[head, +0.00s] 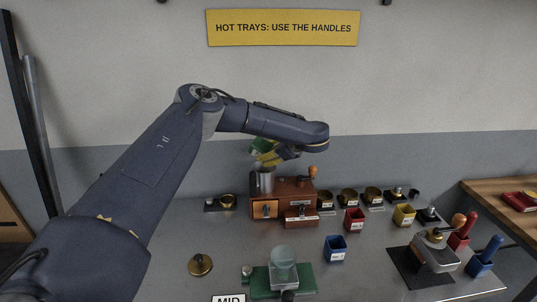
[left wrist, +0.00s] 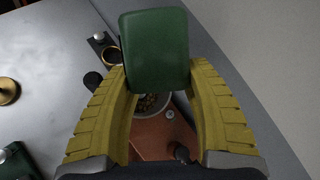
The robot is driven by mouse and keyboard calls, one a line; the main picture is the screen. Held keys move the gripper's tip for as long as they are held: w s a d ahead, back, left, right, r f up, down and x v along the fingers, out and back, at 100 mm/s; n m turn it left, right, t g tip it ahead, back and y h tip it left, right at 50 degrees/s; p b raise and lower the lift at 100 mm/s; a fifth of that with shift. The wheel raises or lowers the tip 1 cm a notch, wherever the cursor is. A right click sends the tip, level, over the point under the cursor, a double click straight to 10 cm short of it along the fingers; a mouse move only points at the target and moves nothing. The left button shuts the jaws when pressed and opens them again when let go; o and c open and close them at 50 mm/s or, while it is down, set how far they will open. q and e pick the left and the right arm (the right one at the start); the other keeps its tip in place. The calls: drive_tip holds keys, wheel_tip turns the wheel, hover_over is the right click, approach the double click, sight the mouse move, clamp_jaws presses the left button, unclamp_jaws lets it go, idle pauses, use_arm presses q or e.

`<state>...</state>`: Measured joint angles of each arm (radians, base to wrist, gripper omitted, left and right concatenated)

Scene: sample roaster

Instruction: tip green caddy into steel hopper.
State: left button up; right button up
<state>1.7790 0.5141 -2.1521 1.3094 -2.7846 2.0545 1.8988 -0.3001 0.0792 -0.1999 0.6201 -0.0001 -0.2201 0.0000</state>
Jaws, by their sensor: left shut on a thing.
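The green caddy (head: 262,145) is held up by my left gripper (head: 268,155), just above the steel hopper (head: 262,183) in the head view. In the left wrist view the caddy (left wrist: 155,50) sits between the two yellow fingers (left wrist: 155,78), which are shut on it. It appears tilted, showing a plain green face; its mouth and contents are hidden. The hopper (left wrist: 150,108) shows below the caddy, with brown beans visible inside its round opening. My right gripper is in neither view.
The hopper tops a brown wooden roaster (head: 290,198). Red (head: 354,220), blue (head: 335,248) and yellow (head: 404,214) caddies stand to its right. A green scale-like base (head: 262,284) carries a glass vessel in front. A grinder-like device (head: 435,252) stands right.

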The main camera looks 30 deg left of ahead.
sight(270, 146)
use_arm(q)
drive_tip(key=shift+r, duration=0.1)
idle(0.4)
drive_tip(key=shift+r, duration=1.45)
drive_tip(key=shift+d, duration=0.15)
